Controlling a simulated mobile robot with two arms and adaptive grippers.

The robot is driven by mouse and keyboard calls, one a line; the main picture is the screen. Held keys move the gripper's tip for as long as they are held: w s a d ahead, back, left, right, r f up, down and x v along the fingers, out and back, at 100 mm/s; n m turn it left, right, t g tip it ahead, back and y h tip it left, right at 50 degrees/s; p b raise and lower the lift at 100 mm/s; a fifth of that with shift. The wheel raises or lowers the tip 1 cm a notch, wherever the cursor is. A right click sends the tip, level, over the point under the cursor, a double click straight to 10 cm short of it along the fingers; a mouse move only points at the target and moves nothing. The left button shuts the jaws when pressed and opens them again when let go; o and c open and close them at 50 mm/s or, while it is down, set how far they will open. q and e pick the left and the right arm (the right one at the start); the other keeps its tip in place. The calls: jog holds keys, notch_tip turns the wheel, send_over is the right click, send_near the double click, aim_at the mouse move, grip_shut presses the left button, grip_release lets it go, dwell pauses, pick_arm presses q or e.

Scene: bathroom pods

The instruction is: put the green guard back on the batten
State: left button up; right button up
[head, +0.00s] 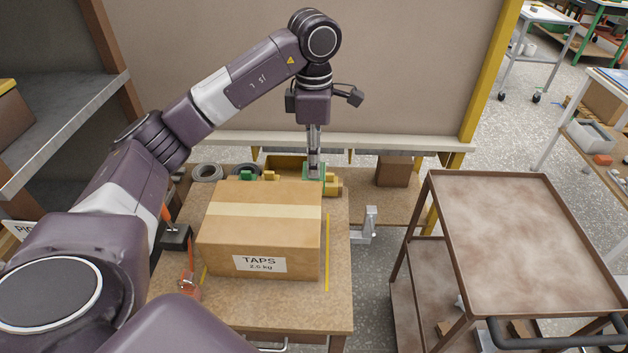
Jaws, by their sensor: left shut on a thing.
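My left gripper (314,160) points straight down behind the cardboard box, at the back of the work table. It is shut on a green guard (307,172), which shows as a small green piece around the fingertips. Another small green piece (247,175) is further left, beside yellow parts (268,175) at the box's back edge. A yellow-brown part (334,187) lies just right of the held guard. I cannot clearly make out the batten; the box hides much of that area. Whether the guard touches anything below it is unclear. My right gripper is out of view.
The large box (262,232) marked TAPS fills the middle of the table (315,312). A grey coil (207,173) and a small brown box (393,171) lie at the back. A brown trolley (525,240) stands right. A tall panel (400,70) closes off the back.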

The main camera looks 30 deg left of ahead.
pick_arm(q)
notch_tip(320, 180, up, 6)
jog(key=shift+r+p, duration=0.2)
jog(key=shift+p, duration=0.15)
notch_tip(320, 180, up, 7)
jog(key=p, duration=0.6)
jog(key=shift+p, duration=0.3)
jog(key=s+d+f+m+b, duration=0.5)
jog(key=f+m, duration=0.5)
jog(key=m, duration=0.2)
jog(key=s+d+f+m+b, duration=0.5)
jog(key=s+d+f+m, duration=0.3)
jog(key=s+f+m, duration=0.2)
jog(key=shift+d+f+m+b, duration=0.3)
jog(key=shift+f+m, duration=0.35)
jog(key=shift+m, duration=0.55)
jog(key=shift+a, duration=0.15)
